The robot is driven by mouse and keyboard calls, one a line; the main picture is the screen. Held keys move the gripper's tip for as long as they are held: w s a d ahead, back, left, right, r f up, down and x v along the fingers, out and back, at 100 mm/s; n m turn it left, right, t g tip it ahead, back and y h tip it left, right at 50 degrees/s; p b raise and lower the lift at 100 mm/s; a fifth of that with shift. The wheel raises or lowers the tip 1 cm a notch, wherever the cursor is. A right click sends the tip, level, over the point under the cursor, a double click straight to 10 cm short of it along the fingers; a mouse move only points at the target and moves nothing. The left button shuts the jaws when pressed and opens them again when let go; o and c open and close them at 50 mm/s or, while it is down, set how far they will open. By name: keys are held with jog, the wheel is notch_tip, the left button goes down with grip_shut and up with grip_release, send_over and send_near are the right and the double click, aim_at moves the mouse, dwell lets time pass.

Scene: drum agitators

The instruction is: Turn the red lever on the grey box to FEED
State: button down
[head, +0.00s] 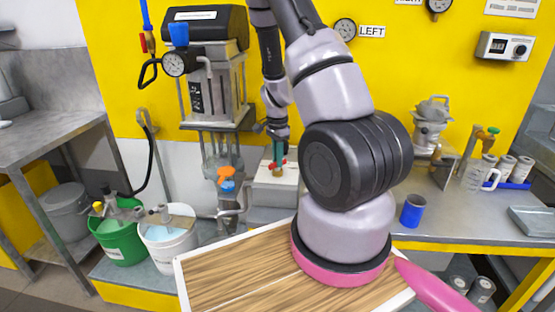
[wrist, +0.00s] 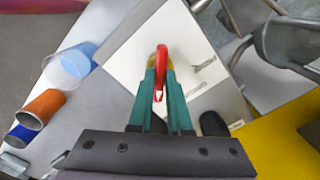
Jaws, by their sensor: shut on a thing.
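The red lever (wrist: 161,52) shows in the wrist view on top of the grey box (wrist: 129,62), over a brass-coloured fitting. My gripper (wrist: 160,85) has its green fingers closed around the lever. In the head view my gripper (head: 277,158) points down at the box (head: 272,180), with a bit of the red lever (head: 284,163) and the brass fitting (head: 278,174) beside the fingers. Markings on the box top are partly visible in the wrist view but too small to read, so I cannot tell which position the lever points to.
A green bucket (head: 120,242) and a white bucket (head: 168,250) sit on the lower left platform. A blue cup (head: 412,211) stands on the right bench. My arm fills the middle.

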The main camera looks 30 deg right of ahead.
jog(key=c, duration=0.9)
grip_release()
jog(key=shift+o, duration=0.2)
notch_tip(320, 180, up, 11)
jog(key=s+a+r+n+t+y, duration=0.1)
jog(key=s+a+r+n+t, duration=0.2)
jog(key=r, duration=0.5)
jog(key=s+a+r+n+y, duration=0.15)
jog(key=s+a+r, duration=0.25)
jog(key=r, duration=0.4)
jog(key=s+a+r+n+t, duration=0.2)
jog(key=s+a+r+n, duration=0.2)
jog(key=r, duration=0.4)
jog(key=s+a+r+n+t, duration=0.2)
jog(key=s+r+n, duration=0.1)
jog(key=s, duration=0.5)
jog(key=shift+r, duration=0.5)
